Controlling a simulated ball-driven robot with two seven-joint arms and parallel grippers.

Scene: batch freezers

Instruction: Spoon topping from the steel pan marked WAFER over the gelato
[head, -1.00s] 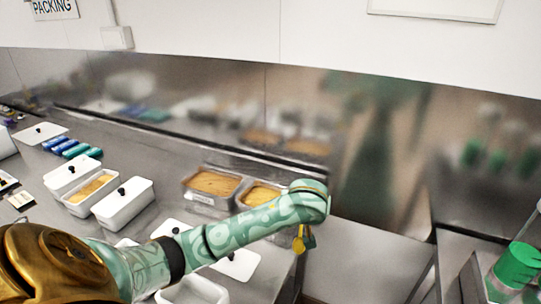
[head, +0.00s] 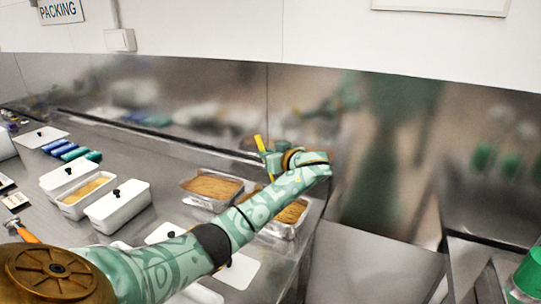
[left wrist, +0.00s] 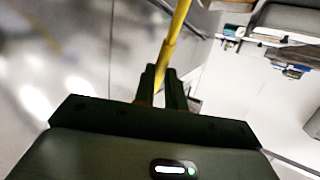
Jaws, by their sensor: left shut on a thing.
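My left gripper (head: 270,160) is shut on a yellow handle (head: 260,143), taken to be the spoon's, which points up in the head view. In the left wrist view the yellow handle (left wrist: 175,40) runs up from between the dark fingers (left wrist: 163,85); no spoon bowl can be made out. Two steel pans with tan, crumbly contents stand near the wall: the left pan (head: 203,203) and the right pan (head: 276,231), partly behind my left arm. I cannot read a WAFER mark on either. An open white tub (head: 88,206) holds pale yellow-orange stuff, perhaps gelato. My right gripper is out of view.
White tubs with black-knobbed lids (head: 118,207) stand at left, beside blue and teal items (head: 70,152). An orange-handled tool (head: 27,235) lies near my arm. The counter ends right of the right pan. A green-topped container (head: 524,270) is at far right.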

